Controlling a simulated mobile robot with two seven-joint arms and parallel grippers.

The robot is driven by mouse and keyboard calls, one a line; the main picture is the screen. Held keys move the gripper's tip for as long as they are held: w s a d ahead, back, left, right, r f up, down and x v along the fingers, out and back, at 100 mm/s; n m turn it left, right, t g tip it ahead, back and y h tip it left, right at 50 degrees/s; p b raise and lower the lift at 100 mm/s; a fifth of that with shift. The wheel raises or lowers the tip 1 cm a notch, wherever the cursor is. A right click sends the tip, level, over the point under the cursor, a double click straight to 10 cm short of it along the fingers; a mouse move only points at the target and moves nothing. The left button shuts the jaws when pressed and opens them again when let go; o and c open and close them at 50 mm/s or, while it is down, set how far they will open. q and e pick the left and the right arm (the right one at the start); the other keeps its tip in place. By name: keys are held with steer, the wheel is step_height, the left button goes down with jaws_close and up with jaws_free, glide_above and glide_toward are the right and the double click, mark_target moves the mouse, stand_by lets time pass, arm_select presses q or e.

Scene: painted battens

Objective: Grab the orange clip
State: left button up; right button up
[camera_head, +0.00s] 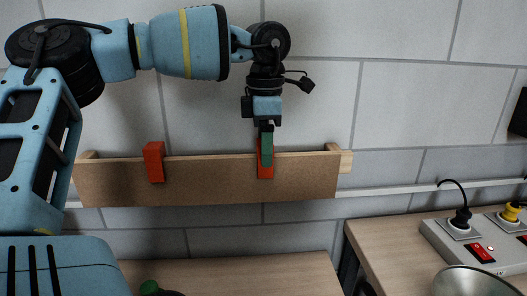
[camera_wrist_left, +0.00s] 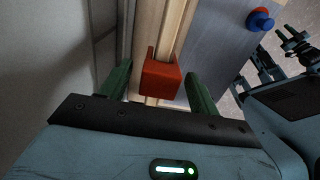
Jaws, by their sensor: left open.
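A red-orange clip (camera_head: 265,171) sits over the top edge of the wooden batten (camera_head: 210,187), right of its middle. My left gripper (camera_head: 266,150) comes down from above in front of this clip and hides part of it. In the left wrist view the clip (camera_wrist_left: 161,80) lies between the two green fingers of my left gripper (camera_wrist_left: 158,88). The fingers are open, with a visible gap on each side of the clip. A second, similar red-orange clip (camera_head: 154,162) sits on the batten farther left. My right gripper is not in view.
The batten is mounted along a grey tiled wall (camera_head: 420,100). Below are a wooden table (camera_head: 230,275), a green-capped object (camera_head: 150,288), a power strip (camera_head: 475,240) with plugs, and a metal bowl-like object (camera_head: 470,282). The wrist view shows a blue and red knob (camera_wrist_left: 261,20).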

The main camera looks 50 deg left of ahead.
arm_select(q)
steer(key=shift+f, duration=0.85)
steer(key=c, duration=1)
steer(key=shift+c, duration=0.3)
steer(key=shift+r, duration=0.1)
step_height(320, 180, up, 10)
steer(key=shift+f+b, duration=0.1)
steer(key=shift+b, duration=0.2)
